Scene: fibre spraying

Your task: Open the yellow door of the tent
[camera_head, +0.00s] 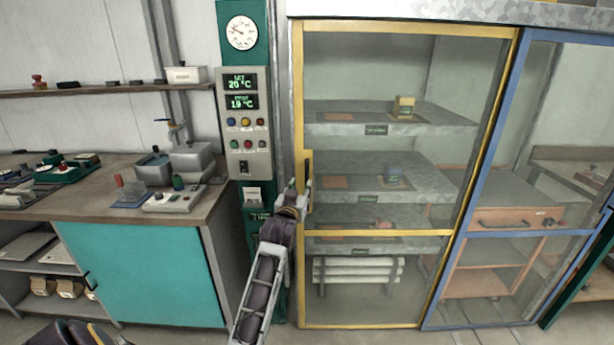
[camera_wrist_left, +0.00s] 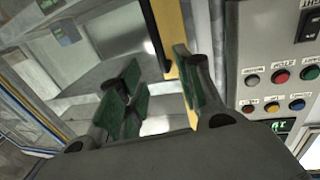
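The yellow door (camera_head: 405,233) is a yellow-framed glass panel on the tent's front. It looks closed in the head view. Its dark upright handle (camera_head: 309,172) is on the left side of the frame. My left gripper (camera_head: 298,190) is at the handle's lower part, by the door's left edge. In the left wrist view, its green-padded fingers (camera_wrist_left: 156,95) are spread apart, with the yellow frame (camera_wrist_left: 153,32) passing behind the gap. I cannot tell whether a finger touches the handle. My right gripper is not in view.
A blue-framed glass panel (camera_head: 465,235) adjoins the yellow door on the right. A control box (camera_head: 246,125) with buttons and a gauge (camera_head: 241,33) stand close left of the handle. A workbench with a teal cabinet (camera_head: 145,270) is further left. Shelves show behind the glass.

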